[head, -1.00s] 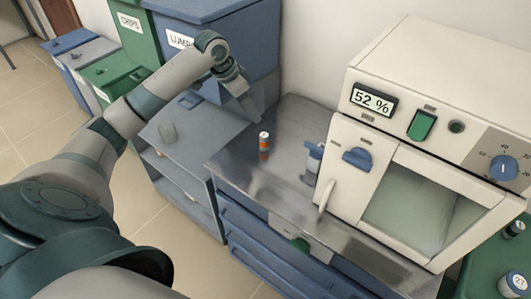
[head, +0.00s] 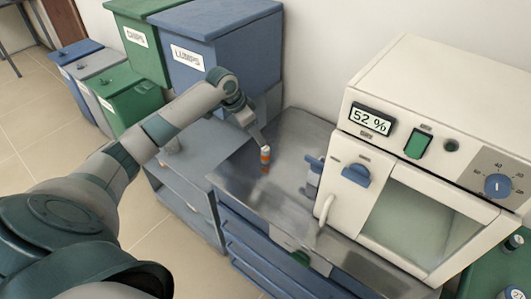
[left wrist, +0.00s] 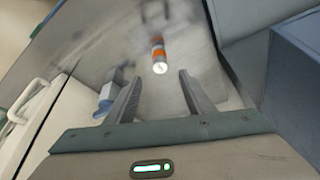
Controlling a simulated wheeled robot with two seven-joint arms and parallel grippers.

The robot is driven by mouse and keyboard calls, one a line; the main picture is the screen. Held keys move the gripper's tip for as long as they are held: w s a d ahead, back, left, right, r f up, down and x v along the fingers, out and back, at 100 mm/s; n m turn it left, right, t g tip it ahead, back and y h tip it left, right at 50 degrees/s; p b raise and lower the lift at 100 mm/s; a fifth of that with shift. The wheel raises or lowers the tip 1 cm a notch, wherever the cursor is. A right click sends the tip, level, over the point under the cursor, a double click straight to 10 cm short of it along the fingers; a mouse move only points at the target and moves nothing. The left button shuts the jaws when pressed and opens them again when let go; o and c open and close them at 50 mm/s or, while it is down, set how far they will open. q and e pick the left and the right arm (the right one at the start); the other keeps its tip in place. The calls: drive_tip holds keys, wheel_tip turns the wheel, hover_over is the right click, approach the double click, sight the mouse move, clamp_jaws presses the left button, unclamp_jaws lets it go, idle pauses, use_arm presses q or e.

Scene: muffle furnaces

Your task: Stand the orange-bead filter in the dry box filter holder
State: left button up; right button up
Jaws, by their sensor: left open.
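The orange-bead filter (head: 265,158), a small upright cylinder with a white top and an orange band, stands on the metal bench top. My left gripper (head: 257,138) is open and empty, just behind and above the filter in the head view. In the left wrist view the filter (left wrist: 159,54) lies just beyond the two fingertips, roughly between their lines, and is not gripped. A blue and grey holder-like fitting (head: 313,172) is on the left side of the white box (head: 400,200); I cannot tell if it is the filter holder. My right gripper does not show.
The white box has a 52 % display (head: 370,118), a blue latch (head: 356,175) and a glass front. The metal bench top (head: 235,172) is clear around the filter. Blue bin LUMPS (head: 225,50) and green bin CHIPS (head: 135,60) stand behind left.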

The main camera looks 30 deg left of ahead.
sight(264, 149)
use_arm(q)
drive_tip(key=p+x, duration=0.1)
drive_tip(key=x, duration=0.4)
drive_tip(key=shift+w+f+p, duration=0.1)
drive_tip(key=shift+f+p, duration=0.05)
drive_tip(key=shift+p, duration=0.15)
drive_tip(key=shift+w+d+f, duration=0.1)
drive_tip(key=shift+f, duration=0.4)
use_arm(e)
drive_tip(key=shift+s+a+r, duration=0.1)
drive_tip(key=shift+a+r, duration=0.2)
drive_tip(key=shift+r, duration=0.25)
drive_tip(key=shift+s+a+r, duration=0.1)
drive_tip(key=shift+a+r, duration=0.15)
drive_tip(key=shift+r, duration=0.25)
use_arm(q)
drive_tip(key=shift+p+x, duration=0.75)
drive_tip(key=shift+p, duration=0.05)
drive_tip(key=shift+p+x, duration=0.45)
drive_tip(key=shift+x, duration=1.4)
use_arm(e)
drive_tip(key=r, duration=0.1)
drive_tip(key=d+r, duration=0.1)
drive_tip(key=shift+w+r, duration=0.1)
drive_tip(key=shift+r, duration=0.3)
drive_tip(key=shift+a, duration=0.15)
